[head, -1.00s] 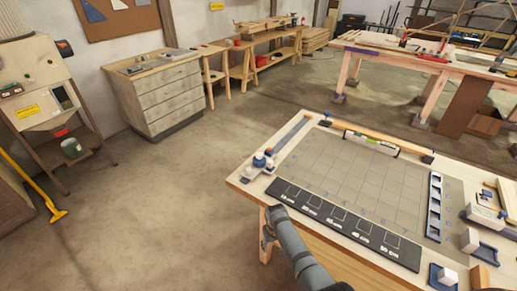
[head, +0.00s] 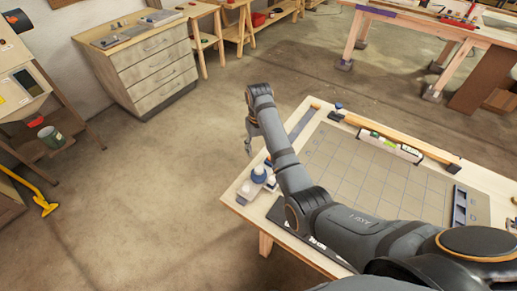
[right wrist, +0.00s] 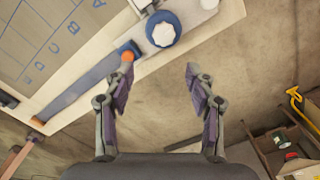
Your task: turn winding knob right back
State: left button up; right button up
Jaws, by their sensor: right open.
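A white knob with a blue collar (right wrist: 163,30) sits on a pale fitting at the table's corner. In the head view the same blue and white knob (head: 258,175) shows at the table's left end, beside my right forearm. My right gripper (right wrist: 160,74) is open and empty. In the right wrist view the knob lies beyond its fingertips, apart from them. In the head view my right gripper (head: 250,138) hangs just past the table's left edge, over the floor side. My left gripper is not in view.
A gridded mat (head: 345,170) covers the table middle. A level (head: 390,147) lies at its far edge. Open floor (head: 170,190) lies to the left.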

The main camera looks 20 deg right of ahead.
aim_at(259, 169)
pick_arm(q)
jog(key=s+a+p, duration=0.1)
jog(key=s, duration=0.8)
pick_arm(e)
jog(key=s+f, duration=0.2)
jog(key=shift+s+a, duration=0.35)
jog(key=shift+s, duration=0.05)
jog(key=f, duration=0.2)
jog(key=w+f, duration=0.1)
jog(key=f, duration=0.1)
jog(key=shift+d+f+p, duration=0.15)
jog(key=shift+p, duration=0.2)
jog(key=f, duration=0.2)
jog(key=shift+w+f, duration=0.2)
jog(key=shift+f, duration=0.1)
jog(key=shift+s+f, duration=0.1)
jog(key=shift+f, duration=0.15)
jog(key=shift+s, duration=0.15)
jog(key=shift+f, duration=0.1)
jog(key=shift+c, duration=0.5)
jog(key=c, duration=1.1)
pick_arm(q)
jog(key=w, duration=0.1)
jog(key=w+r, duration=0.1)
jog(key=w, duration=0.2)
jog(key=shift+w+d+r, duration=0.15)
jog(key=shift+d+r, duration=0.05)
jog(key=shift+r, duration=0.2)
pick_arm(e)
jog(key=shift+o, duration=0.2)
